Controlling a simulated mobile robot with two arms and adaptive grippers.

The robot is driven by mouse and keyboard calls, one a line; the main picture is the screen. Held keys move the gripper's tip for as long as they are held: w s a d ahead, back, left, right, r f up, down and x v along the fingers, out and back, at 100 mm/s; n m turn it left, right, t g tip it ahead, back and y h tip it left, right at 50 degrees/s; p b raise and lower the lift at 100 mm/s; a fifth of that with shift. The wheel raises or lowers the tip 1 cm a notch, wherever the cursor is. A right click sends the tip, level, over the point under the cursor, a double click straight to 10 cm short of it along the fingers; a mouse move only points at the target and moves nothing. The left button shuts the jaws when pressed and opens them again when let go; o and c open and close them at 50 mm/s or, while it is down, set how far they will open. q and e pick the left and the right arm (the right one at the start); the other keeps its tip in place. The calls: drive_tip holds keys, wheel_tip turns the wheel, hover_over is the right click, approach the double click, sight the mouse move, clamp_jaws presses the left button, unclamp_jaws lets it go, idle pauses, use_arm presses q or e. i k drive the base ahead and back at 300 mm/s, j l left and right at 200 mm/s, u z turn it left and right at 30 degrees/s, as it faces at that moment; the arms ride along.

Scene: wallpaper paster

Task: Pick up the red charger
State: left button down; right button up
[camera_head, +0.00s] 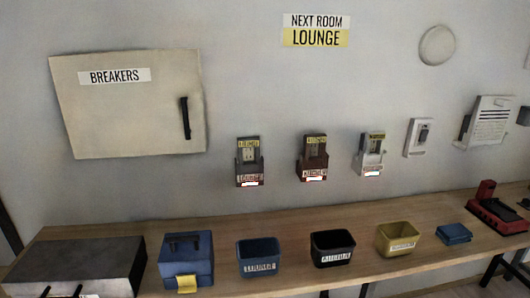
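A red and black device (497,212) with an upright red part sits at the right end of the wooden table; it looks like the red charger, though its label cannot be read. A dark red holder (313,160) with a yellow label and a white label is fixed to the wall above the table's middle. Neither of my grippers shows in the head view, and nothing is seen holding the red device.
The wooden table (210,222) carries a dark case (80,262), a blue toolbox (186,262), a blue bin (259,261), a black bin (332,250), a yellow bin (397,237) and a folded blue cloth-like item (454,233). A breaker box (130,110) hangs on the wall.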

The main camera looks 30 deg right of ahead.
sight(502, 219)
drive_tip(key=z, duration=2.45)
drive_tip(key=i+j+u, duration=0.15)
